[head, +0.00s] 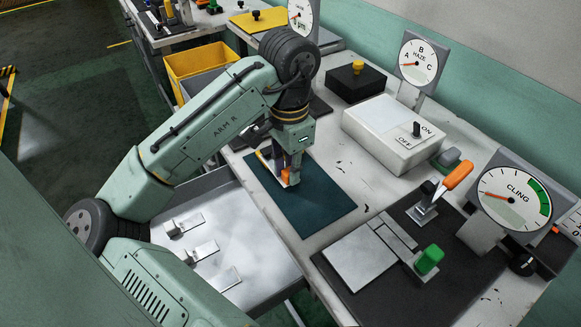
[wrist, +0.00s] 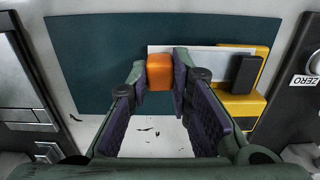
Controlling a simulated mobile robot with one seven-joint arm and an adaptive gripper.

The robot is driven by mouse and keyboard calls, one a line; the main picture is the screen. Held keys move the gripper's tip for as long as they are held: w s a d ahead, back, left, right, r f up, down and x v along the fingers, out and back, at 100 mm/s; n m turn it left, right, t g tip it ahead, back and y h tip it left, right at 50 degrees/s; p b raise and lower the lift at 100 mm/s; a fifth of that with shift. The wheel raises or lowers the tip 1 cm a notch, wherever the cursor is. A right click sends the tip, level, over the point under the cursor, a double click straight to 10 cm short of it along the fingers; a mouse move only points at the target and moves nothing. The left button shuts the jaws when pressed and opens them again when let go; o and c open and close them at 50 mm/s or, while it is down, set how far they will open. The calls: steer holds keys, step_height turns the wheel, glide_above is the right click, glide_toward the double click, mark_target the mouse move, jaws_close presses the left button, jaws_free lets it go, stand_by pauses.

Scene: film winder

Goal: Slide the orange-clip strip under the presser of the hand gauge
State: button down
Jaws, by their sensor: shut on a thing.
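My gripper (head: 287,183) is low over the dark teal mat (head: 322,204). Its fingers are shut on the orange clip (wrist: 160,72), which also shows in the head view (head: 286,176). A pale strip (wrist: 190,53) runs right from the clip in the wrist view, partly hidden by a finger. A yellow frame with a dark block (wrist: 246,74) lies on the mat around the strip's right end. It looks like the hand gauge and its presser. I cannot tell whether the strip is under the block or beside it. In the head view the gripper mostly hides the frame.
A metal tray (head: 258,232) with several pale strips stands left of the bench. A white ON/OFF box (head: 378,125) stands behind the mat. The CLING dial (head: 512,198), an orange-handled lever (head: 457,175) and a green knob (head: 429,258) are at right. The mat's near right part is clear.

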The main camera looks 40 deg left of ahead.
steer(key=shift+w+a+p, duration=0.1)
steer(key=shift+w+a, duration=0.2)
steer(key=shift+a, duration=0.45)
steer(key=shift+w+a+p, duration=0.1)
steer(key=shift+w+a, duration=0.25)
steer(key=shift+a, duration=0.45)
steer(key=shift+w+a+p, duration=0.1)
steer(key=shift+w+a, duration=0.2)
steer(key=shift+a, duration=0.45)
stand_by(0.9)
stand_by(0.5)
steer(key=c, duration=1.4)
jaws_free()
steer(key=shift+o, duration=0.2)
step_height(320, 180, up, 12)
